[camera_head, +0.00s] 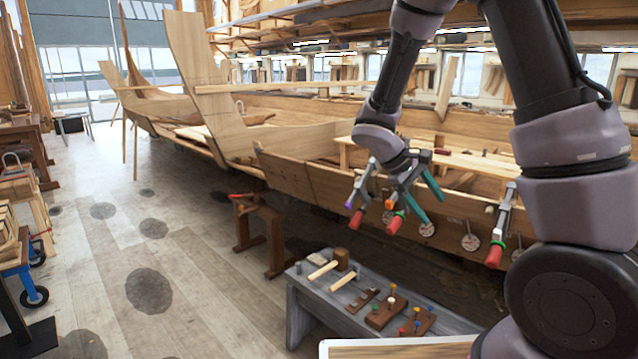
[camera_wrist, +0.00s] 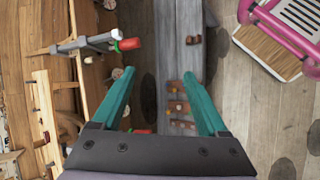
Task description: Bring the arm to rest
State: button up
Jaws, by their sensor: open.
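My gripper (camera_head: 434,210) hangs from my arm in front of the hull's planked side, above the far end of the grey bench. Its two teal fingers are spread apart. In the wrist view my gripper (camera_wrist: 159,75) shows the same wide gap, with nothing held between the fingers. The floor and part of the bench show beyond them. In the head view the fingers overlap the clamps in the picture; I cannot tell how close they are.
Clamps with red handles grip the hull edge (camera_head: 300,178); one clamp (camera_head: 502,222) is to the right, and one (camera_wrist: 90,43) shows in the wrist view. The grey bench (camera_head: 302,296) bears mallets and pegged blocks. A sawhorse (camera_head: 262,235) stands left. Open floor (camera_head: 190,235) lies farther left.

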jog(key=s+r+m+t+y, duration=0.3)
jog(key=s+r+m+y, duration=0.2)
jog(key=r, duration=0.6)
jog(key=s+a+r+m+t+y, duration=0.1)
jog(key=s+r+m+t+y, duration=0.3)
jog(key=s+r, duration=0.6)
jog(key=shift+a+r+m+y, duration=0.15)
jog(key=shift+r+m+y, duration=0.25)
jog(key=shift+r+m, duration=0.25)
